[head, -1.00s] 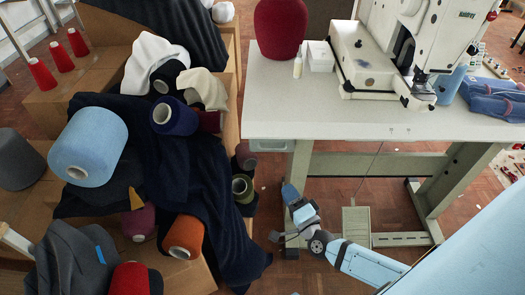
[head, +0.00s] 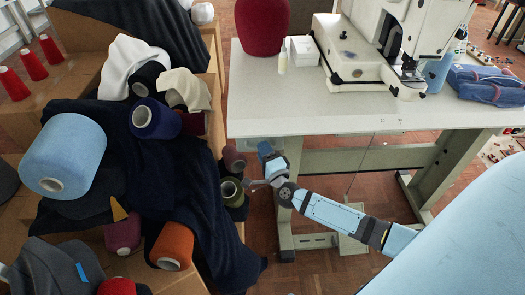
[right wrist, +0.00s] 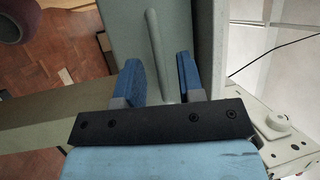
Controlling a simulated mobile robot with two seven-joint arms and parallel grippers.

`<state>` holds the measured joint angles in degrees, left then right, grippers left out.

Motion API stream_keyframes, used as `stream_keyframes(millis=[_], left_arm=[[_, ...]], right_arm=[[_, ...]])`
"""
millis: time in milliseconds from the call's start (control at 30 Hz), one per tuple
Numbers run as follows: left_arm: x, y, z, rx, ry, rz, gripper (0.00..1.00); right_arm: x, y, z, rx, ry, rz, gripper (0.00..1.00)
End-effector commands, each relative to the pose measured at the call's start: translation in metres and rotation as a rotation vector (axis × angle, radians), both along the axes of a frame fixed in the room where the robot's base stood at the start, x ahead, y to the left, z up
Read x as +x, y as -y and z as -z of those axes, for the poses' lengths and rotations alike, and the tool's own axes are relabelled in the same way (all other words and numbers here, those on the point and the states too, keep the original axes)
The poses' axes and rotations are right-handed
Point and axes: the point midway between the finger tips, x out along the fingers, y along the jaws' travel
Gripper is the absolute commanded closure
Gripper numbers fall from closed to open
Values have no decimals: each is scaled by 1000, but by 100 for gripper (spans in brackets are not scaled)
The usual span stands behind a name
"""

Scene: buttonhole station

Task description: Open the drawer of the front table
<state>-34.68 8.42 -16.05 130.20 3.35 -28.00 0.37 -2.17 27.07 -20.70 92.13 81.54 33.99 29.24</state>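The front table (head: 320,118) has a white top, with a grey-green drawer (head: 251,143) under its left front edge. In the right wrist view the drawer front (right wrist: 125,22) fills the upper middle, with a pale bar-shaped handle (right wrist: 157,45) on it. My right gripper (head: 265,154) is up at the drawer, just below the table edge, and partly covers it. In the right wrist view the blue fingers of my right gripper (right wrist: 161,70) are apart, with the handle between them; I see gaps on both sides. The drawer looks closed. My left gripper is not in view.
A sewing machine (head: 345,55), a dark red cone (head: 262,28) and blue folded cloth (head: 485,85) are on the table. Boxes with yarn cones and dark cloth (head: 190,200) stand close on the left. Open floor (head: 320,268) lies below the table.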

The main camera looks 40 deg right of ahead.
Motion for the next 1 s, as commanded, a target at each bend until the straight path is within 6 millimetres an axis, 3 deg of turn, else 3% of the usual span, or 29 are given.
stream_keyframes(millis=[400,567,1000], left_arm=[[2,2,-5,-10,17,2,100],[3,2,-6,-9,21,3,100],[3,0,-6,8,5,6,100]], right_arm=[[10,1,-2,-1,0,0,65],[9,2,-2,-1,0,0,99],[2,-3,-3,0,-1,0,100]])
